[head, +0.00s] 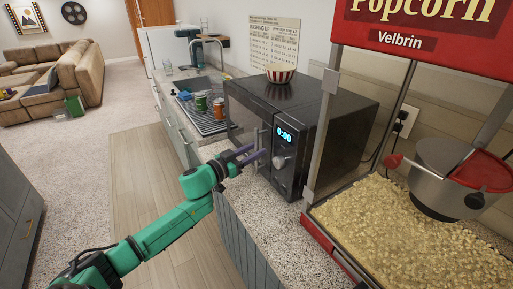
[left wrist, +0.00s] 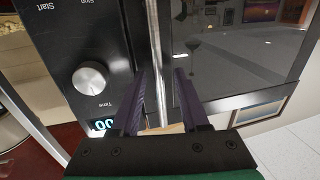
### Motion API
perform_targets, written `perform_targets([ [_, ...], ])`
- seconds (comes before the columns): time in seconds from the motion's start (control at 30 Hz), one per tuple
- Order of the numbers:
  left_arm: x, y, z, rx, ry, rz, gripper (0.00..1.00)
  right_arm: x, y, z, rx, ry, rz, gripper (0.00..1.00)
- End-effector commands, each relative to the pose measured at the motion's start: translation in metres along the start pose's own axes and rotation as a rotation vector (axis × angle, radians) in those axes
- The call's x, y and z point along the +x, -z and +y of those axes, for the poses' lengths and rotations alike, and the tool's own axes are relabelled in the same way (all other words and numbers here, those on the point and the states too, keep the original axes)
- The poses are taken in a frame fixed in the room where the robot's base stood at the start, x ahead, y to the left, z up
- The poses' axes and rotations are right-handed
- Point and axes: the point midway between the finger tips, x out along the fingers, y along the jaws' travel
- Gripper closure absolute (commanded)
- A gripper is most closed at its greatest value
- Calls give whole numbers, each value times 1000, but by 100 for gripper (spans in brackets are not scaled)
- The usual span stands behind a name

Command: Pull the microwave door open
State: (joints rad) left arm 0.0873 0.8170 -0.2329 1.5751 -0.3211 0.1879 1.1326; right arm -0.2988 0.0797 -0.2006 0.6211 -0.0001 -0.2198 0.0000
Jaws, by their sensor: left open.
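The black microwave (head: 330,115) stands on the speckled counter, and its door (head: 240,112) looks closed. A silver upright handle (head: 257,136) is beside the control panel, whose display reads 0:00. My left gripper (head: 253,155) is at the handle with its purple fingers apart. In the left wrist view, the handle (left wrist: 156,50) runs between the two open fingers of the left gripper (left wrist: 161,75), one on each side; I cannot tell whether either touches it. The dark door glass (left wrist: 225,55) and the knob (left wrist: 90,78) flank the handle. My right gripper is not in view.
A striped bowl (head: 280,73) sits on top of the microwave. A popcorn machine (head: 415,235) stands close on the right. The floor (head: 142,170) in front is clear.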

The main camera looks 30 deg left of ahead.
Motion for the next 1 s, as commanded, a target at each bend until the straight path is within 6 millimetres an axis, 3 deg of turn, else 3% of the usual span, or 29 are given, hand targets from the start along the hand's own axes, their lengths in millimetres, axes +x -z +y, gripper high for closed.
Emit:
perform_targets([
  [0.1, 10, 2, 1, 0, -1, 2, 55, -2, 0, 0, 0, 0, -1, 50],
  [0.37, 12, 0, 1, 1, -2, 0, 55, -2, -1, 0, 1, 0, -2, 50],
  [0.47, 12, 0, 1, 1, -2, 0, 94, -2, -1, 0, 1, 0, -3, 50],
  [0.5, 12, 0, 1, 1, -2, 0, 100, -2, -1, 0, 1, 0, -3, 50],
  [1.0, 12, 0, 1, 1, -2, 0, 100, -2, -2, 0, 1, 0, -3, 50],
])
